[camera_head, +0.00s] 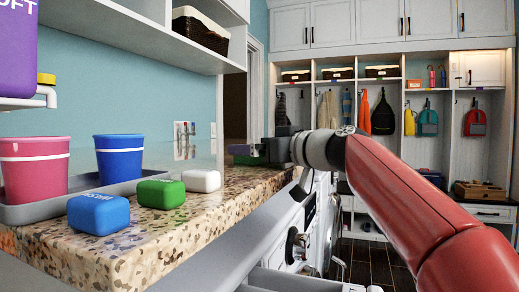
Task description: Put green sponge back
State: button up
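A green block with a white label (161,193), which looks like the green sponge, lies on the speckled counter near its front edge. It sits between a blue block (98,214) and a white block (201,181). My gripper (258,151) is farther back over the far end of the counter, well apart from these blocks. A small dark purple and green thing (244,157) shows right at its fingers. I cannot tell whether it is held or lies behind them, nor whether the fingers are open or shut.
A grey tray (45,212) behind the blocks holds a pink cup (35,165) and a blue cup (119,157). A purple container (18,50) is at upper left, above the counter. White front-loading machines (318,225) stand below the counter. Cubbies with hanging bags are at the back.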

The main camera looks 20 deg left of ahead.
jog(key=shift+r, duration=0.2)
jog(key=shift+s+d, duration=0.1)
jog(key=shift+d, duration=0.2)
jog(key=b+v, duration=0.3)
jog(key=v, duration=0.8)
jog(key=shift+s+d+b, duration=0.15)
jog(key=shift+b, duration=0.15)
